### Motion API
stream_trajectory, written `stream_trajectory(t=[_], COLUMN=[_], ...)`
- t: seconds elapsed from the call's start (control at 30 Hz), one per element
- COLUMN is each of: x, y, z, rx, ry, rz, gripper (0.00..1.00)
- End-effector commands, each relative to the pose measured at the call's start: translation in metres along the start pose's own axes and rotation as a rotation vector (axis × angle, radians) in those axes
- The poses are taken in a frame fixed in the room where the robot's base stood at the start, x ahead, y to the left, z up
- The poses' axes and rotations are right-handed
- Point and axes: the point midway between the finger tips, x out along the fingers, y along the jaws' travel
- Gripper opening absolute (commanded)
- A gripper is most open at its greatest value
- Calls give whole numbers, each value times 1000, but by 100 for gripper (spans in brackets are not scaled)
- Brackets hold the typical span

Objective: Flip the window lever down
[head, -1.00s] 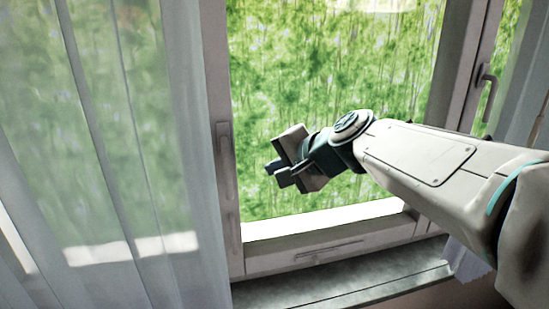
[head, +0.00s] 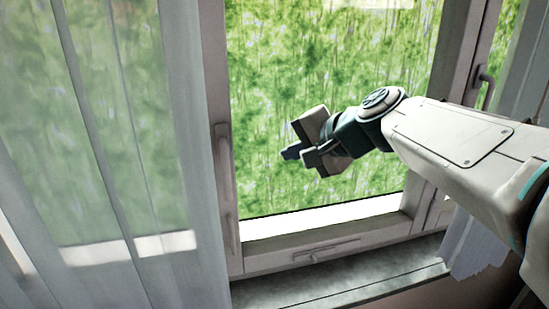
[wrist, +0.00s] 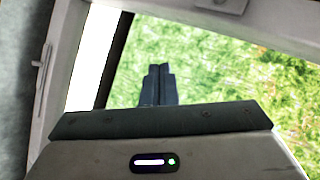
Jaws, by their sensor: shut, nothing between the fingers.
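The window has several levers, and I cannot tell which one the task means. A long light grey lever (head: 222,165) lies upright along the left frame post. Another lever (head: 325,250) lies nearly level on the bottom frame rail. A third handle (head: 484,84) is on the right frame. My gripper (head: 290,153) is in front of the glass, right of the left lever and above the bottom one, apart from both. Its fingers (wrist: 159,84) are together and empty in the wrist view. A lever (wrist: 42,78) shows at the left edge of the wrist view.
A sheer white curtain (head: 100,150) hangs over the left side, close to the left lever. A grey stone sill (head: 340,283) runs below the window. A short curtain piece (head: 470,247) hangs at the lower right.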

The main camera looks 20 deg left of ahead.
Motion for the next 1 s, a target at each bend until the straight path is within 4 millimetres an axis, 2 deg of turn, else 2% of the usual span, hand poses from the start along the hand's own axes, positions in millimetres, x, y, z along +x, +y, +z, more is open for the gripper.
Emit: stream_trajectory(t=[0.43, 1.0], x=[-23, -29], y=[-5, -8], z=[-15, -19], rx=[0, 1], ry=[2, 2], rz=[-1, 0], gripper=[0, 0])
